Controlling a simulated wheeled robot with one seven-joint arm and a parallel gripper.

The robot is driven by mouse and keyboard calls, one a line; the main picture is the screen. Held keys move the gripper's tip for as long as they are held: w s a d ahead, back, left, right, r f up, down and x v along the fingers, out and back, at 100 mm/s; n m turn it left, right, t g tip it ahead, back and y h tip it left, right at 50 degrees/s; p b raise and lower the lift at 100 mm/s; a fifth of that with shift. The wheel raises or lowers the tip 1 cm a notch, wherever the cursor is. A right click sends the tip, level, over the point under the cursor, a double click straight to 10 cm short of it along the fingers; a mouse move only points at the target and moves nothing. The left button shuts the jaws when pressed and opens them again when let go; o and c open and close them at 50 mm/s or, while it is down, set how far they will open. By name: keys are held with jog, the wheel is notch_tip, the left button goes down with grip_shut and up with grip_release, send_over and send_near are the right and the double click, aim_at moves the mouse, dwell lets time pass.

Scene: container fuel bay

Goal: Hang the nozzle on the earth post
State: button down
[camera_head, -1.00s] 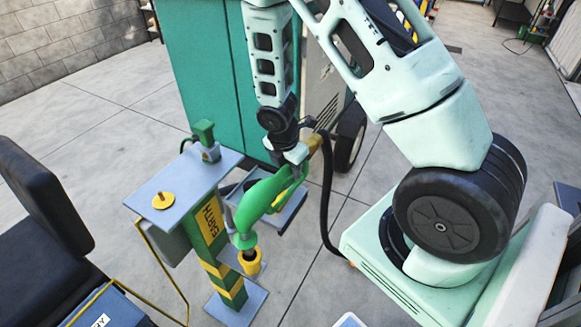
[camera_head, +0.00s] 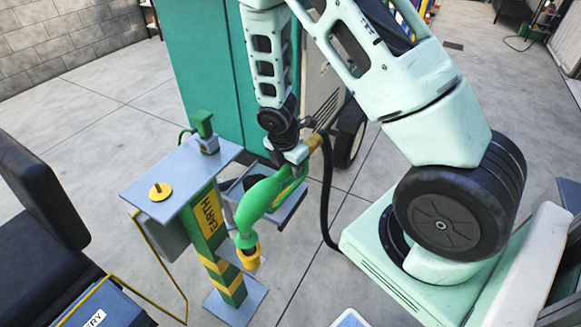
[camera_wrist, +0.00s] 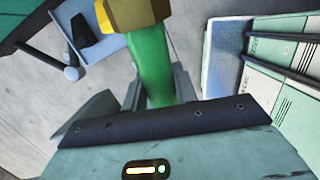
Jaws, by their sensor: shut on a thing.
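The green nozzle (camera_head: 262,197) is held by my gripper (camera_head: 297,160), which is shut on its upper part. It slants down to the left, and its lower end meets a yellow cup (camera_head: 247,260) beside the post. I cannot tell how far the spout is inside the cup. The green and yellow earth post (camera_head: 207,230) stands upright just left of the nozzle, marked EARTH. In the wrist view the nozzle's green body (camera_wrist: 150,62) runs between my fingers, below a brass-coloured hex fitting (camera_wrist: 138,12).
A grey plate (camera_head: 180,180) tops the post, with a yellow knob (camera_head: 160,192) and green clamp (camera_head: 203,125). A black hose (camera_head: 328,195) hangs behind the nozzle. A teal cabinet (camera_head: 210,60) stands behind. A black seat (camera_head: 45,190) is at left.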

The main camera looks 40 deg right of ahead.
aim_at(291, 179)
jog(key=shift+a+b+x, duration=0.25)
jog(key=shift+b+x, duration=0.65)
jog(key=shift+x, duration=0.25)
jog(key=shift+a+b+x, duration=0.25)
jog(key=shift+b+x, duration=0.65)
jog(key=shift+x, duration=0.25)
jog(key=shift+f, duration=0.1)
jog(key=c, duration=1)
grip_release()
jog(key=p+v, duration=0.1)
jog(key=v, duration=1.6)
jog(key=shift+s+r+p, duration=0.1)
jog(key=shift+r+p, duration=0.15)
jog(key=shift+p, duration=0.15)
